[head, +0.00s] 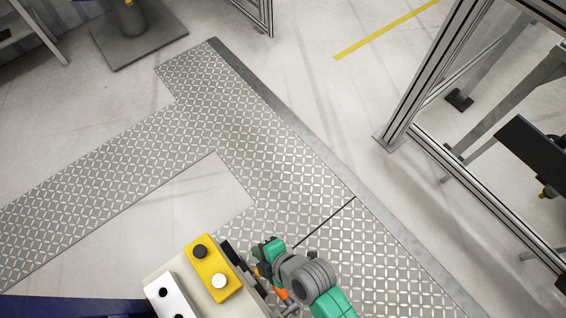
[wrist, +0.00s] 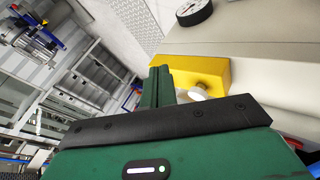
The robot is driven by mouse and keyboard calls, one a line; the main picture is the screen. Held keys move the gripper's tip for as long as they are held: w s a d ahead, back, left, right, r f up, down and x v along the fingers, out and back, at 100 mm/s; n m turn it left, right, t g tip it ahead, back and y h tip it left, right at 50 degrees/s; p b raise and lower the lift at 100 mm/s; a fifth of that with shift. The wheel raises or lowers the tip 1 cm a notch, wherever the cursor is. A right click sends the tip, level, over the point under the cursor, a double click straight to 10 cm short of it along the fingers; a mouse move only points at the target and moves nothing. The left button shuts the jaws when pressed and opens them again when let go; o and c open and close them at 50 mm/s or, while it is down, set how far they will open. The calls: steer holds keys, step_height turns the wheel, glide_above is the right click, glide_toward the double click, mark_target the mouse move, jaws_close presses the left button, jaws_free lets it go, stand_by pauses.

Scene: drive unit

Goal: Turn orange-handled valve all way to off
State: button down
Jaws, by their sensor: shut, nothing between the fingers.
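My gripper (wrist: 160,74) shows in the wrist view with its green fingers together and empty. The fingers point toward the left end of a yellow button box; I cannot tell whether they touch it. In the head view, the green and grey end of my arm (head: 268,250) is beside the right side of the control box, and the fingers cannot be made out. A small orange piece (head: 281,294) shows between the box and my arm; it may be the valve handle, but it is mostly hidden. No orange handle is clear in the wrist view, and its setting cannot be read.
The yellow button box (head: 211,268) has a black and a white button and sits on a pale housing, beside a white panel (head: 172,302). A round gauge (wrist: 194,11) is at the wrist view's top. An aluminium frame (head: 432,75) stands right. Patterned floor plates (head: 200,115) are clear.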

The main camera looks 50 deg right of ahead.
mark_target(283, 294)
steer(key=s+f+n+g+y, duration=0.1)
steer(key=s+f+g, duration=0.1)
steer(key=s+f, duration=0.55)
steer(key=s+f+n+g, duration=0.2)
steer(key=s+f, duration=0.2)
steer(key=s, duration=0.7)
steer(key=b+x, duration=0.1)
steer(key=x, duration=0.3)
steer(key=b+x, duration=0.2)
steer(key=x, duration=0.3)
steer(key=b+x, duration=0.2)
steer(key=x, duration=0.3)
steer(key=shift+w+a+r, duration=0.1)
steer(key=shift+w+a, duration=0.2)
